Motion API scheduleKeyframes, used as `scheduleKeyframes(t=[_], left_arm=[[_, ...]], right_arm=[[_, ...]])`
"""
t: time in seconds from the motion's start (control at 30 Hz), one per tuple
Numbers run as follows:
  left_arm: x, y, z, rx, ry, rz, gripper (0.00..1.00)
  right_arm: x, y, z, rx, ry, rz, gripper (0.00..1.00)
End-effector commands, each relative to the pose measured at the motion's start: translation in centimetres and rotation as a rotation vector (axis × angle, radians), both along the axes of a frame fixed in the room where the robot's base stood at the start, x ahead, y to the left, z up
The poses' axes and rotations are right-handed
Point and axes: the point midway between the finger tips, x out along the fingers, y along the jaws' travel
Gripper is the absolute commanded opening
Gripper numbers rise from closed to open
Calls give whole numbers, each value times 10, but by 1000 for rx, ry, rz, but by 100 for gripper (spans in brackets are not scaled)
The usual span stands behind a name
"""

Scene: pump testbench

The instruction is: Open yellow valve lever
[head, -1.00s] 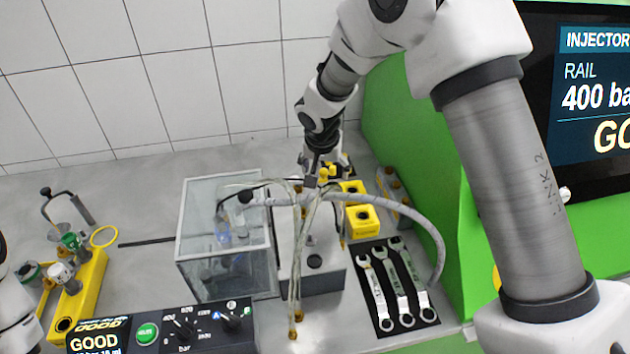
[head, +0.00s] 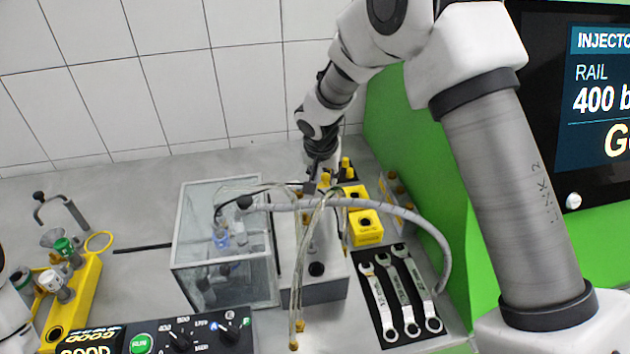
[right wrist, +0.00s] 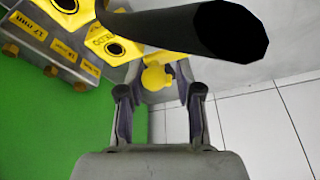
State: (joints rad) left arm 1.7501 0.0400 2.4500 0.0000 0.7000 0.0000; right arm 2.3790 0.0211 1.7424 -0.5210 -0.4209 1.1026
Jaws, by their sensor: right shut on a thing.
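The yellow valve lever (right wrist: 157,77) shows between the two fingers of my right gripper (right wrist: 160,92) in the right wrist view. The gripper is shut on it. In the head view, my right gripper (head: 317,184) is behind the grey block, with a bit of yellow (head: 326,178) at its fingertips. Hoses and the gripper itself hide most of the lever there, so its angle is hard to tell. My left gripper is outside the view; only white parts of my left arm show at the left edge.
A clear glass tank (head: 222,262) stands left of the grey block (head: 318,287). A thick grey hose (head: 405,213) arches over yellow blocks (head: 366,228). Wrenches lie on a black mat (head: 375,270). A green cabinet (head: 400,130) bounds the right side.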

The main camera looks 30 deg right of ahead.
Motion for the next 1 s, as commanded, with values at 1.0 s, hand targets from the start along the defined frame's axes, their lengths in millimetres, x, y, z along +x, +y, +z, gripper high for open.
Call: scheduleKeyframes(t=[1.0], left_arm=[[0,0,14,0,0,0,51]], right_arm=[[25,1,1,-2,6,0,12]])
